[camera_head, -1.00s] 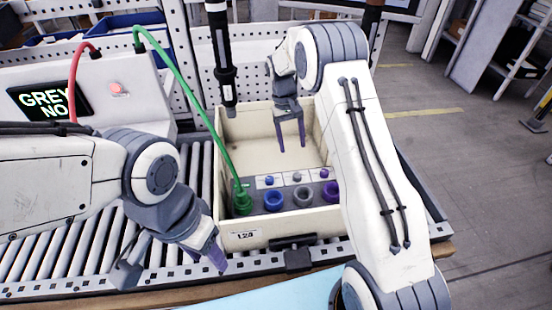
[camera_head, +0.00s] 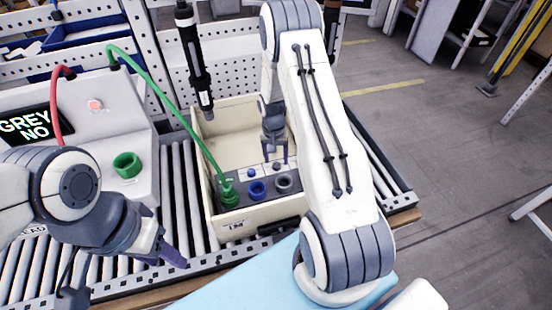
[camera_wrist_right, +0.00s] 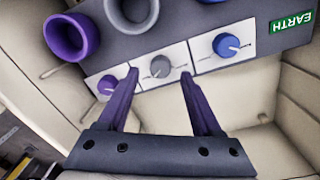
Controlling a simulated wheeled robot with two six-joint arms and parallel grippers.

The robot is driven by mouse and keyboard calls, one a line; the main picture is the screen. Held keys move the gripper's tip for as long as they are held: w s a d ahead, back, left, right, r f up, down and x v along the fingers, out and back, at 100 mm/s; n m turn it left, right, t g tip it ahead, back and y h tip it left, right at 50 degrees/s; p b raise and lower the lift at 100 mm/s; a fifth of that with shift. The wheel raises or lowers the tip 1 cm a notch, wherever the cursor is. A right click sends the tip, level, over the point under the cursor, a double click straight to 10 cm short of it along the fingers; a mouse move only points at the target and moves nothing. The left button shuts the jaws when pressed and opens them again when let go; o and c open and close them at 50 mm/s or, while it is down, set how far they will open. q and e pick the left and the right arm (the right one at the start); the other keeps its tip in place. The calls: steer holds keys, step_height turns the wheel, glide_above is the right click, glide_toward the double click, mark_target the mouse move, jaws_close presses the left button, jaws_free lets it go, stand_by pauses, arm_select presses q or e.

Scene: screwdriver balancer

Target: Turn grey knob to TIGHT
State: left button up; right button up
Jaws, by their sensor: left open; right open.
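The grey knob (camera_wrist_right: 160,67) sits on a white plate in the right wrist view, between a purple knob (camera_wrist_right: 107,85) and a blue knob (camera_wrist_right: 226,45). My right gripper (camera_wrist_right: 155,82) is open, its two purple fingers on either side of the grey knob's plate, and I cannot tell whether they touch it. In the head view the right gripper (camera_head: 277,158) is inside the cream bin, over the knob row, and hides part of it. My left gripper (camera_head: 172,257) is open and empty above the roller conveyor. The TIGHT mark is not readable.
The cream bin (camera_head: 258,215) stands on the roller conveyor (camera_head: 180,200). A green cable plugs into the green socket (camera_head: 228,194), beside a blue socket (camera_head: 257,190) and a grey socket (camera_head: 283,182). A black screwdriver (camera_head: 195,60) hangs above the bin. A display (camera_head: 25,128) reads "GREY NO".

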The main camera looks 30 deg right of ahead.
steer(key=shift+f, duration=1.1)
jaws_close()
steer(key=shift+n, duration=0.5)
jaws_free()
steer(key=shift+r, duration=0.1)
